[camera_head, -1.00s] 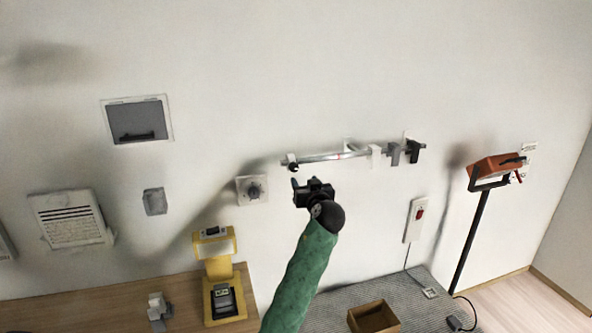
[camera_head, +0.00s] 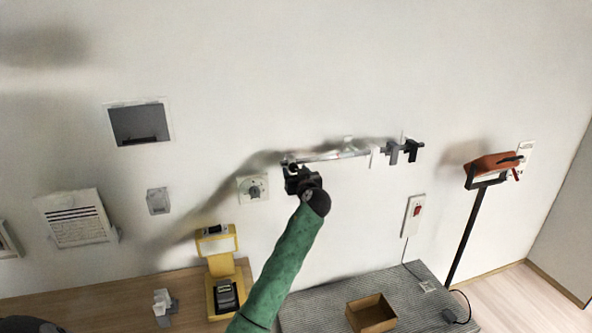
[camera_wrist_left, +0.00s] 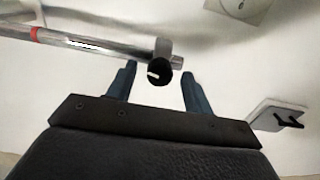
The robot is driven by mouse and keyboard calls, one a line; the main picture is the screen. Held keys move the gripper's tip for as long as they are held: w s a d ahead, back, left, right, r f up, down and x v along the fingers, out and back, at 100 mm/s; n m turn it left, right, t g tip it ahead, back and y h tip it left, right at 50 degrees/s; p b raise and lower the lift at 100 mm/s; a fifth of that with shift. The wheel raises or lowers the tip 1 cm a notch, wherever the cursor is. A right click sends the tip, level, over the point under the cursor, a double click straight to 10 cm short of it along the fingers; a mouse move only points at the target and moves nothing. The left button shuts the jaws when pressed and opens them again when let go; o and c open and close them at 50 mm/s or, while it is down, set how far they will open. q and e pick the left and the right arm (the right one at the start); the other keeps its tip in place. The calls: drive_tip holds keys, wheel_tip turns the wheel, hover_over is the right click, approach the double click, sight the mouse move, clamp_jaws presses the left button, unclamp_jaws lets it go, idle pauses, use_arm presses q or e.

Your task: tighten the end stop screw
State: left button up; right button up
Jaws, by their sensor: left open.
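The end stop screw is a black round knob (camera_wrist_left: 159,71) with a white mark, near the end of a metal rail (camera_wrist_left: 85,43) in the left wrist view. A grey block (camera_wrist_left: 163,47) sits on the rail just behind the knob. My left gripper (camera_wrist_left: 158,78) is open, with one blue finger on each side of the knob; both fingers appear clear of it. In the head view my left gripper (camera_head: 290,166) is at the left end of the rail (camera_head: 345,155) and mostly hides the knob. My right gripper is not in view.
Grey and black clamps (camera_head: 412,149) sit on the rail's right end. A round wall dial (camera_head: 254,189) is left of the gripper.

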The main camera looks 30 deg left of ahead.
use_arm(q)
drive_tip(key=c, duration=1)
drive_tip(key=shift+o, duration=0.2)
